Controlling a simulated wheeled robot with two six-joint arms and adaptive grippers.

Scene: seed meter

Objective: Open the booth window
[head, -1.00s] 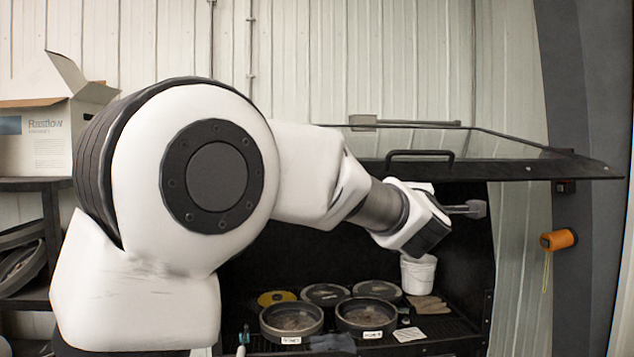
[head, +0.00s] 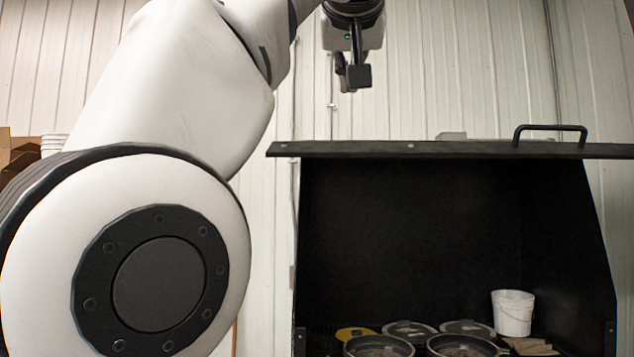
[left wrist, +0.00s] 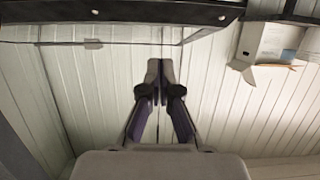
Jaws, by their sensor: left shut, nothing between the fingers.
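The booth window (head: 450,150) is raised and shows edge-on as a dark bar across the top of the open booth (head: 420,220). Its black handle (head: 550,128) stands on the bar toward the right. The window's dark frame (left wrist: 130,10) also crosses the top of the left wrist view. My left gripper (head: 354,78) hangs above and behind the left part of the window bar, apart from the handle. Its fingers (left wrist: 160,65) are together with nothing between them. My right gripper is not in view.
Inside the booth are a white bucket (head: 513,312), round pans (head: 379,346) and a yellow disc (head: 356,333). A cardboard box (left wrist: 268,40) shows in the left wrist view. Ribbed wall panels stand behind. My left arm fills the left of the head view.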

